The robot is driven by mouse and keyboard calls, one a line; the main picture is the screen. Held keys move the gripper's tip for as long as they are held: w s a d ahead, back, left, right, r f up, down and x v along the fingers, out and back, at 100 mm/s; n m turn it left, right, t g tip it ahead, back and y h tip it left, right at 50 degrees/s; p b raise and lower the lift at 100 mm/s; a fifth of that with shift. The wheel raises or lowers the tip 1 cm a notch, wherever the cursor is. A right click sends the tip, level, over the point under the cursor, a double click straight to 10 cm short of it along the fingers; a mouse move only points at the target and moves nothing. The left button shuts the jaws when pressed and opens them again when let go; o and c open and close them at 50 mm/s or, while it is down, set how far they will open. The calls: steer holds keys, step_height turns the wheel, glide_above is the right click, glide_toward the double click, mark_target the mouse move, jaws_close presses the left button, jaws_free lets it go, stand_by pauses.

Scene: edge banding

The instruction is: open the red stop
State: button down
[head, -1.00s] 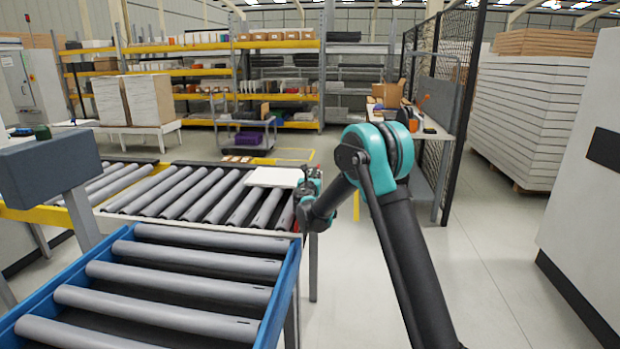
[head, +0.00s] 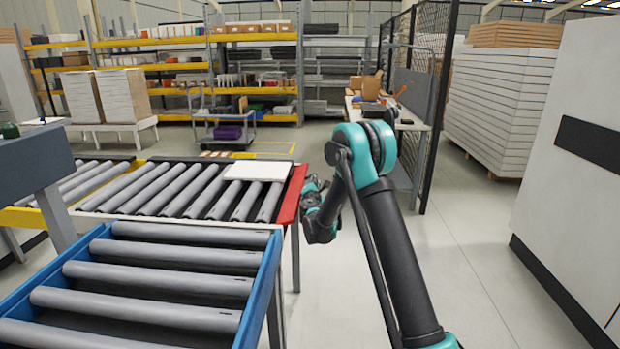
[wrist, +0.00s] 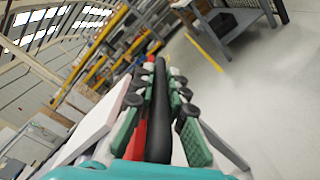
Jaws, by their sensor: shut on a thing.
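The red stop (head: 291,195) is a red bar along the right end of the roller conveyor in the head view. In the wrist view, part of its red face (wrist: 137,142) shows left of a black bar-like handle (wrist: 159,120). My gripper (wrist: 157,88) has its green-padded fingers on both sides of this handle and is shut on it. In the head view my gripper (head: 314,190) is just right of the red stop, with its fingers partly hidden. A white panel (head: 258,171) lies flat on the rollers near the stop.
A blue-framed roller table (head: 262,300) stands in front of the conveyor. A grey box on a post (head: 35,165) is at the left. Shelves (head: 255,72) and a trolley (head: 222,133) stand behind. Open floor (head: 440,240) lies to the right.

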steer(key=shift+d+f+m, duration=0.3)
steer(key=shift+f+m, duration=0.25)
steer(key=shift+f, duration=0.45)
steer(key=shift+d+f+m, duration=0.25)
steer(key=shift+f+m, duration=0.3)
steer(key=shift+f, duration=0.5)
steer(key=c, duration=1.5)
jaws_free()
steer(key=shift+c, duration=0.2)
steer(key=s, duration=1.2)
steer(key=shift+a, duration=0.2)
steer(key=shift+c, duration=0.2)
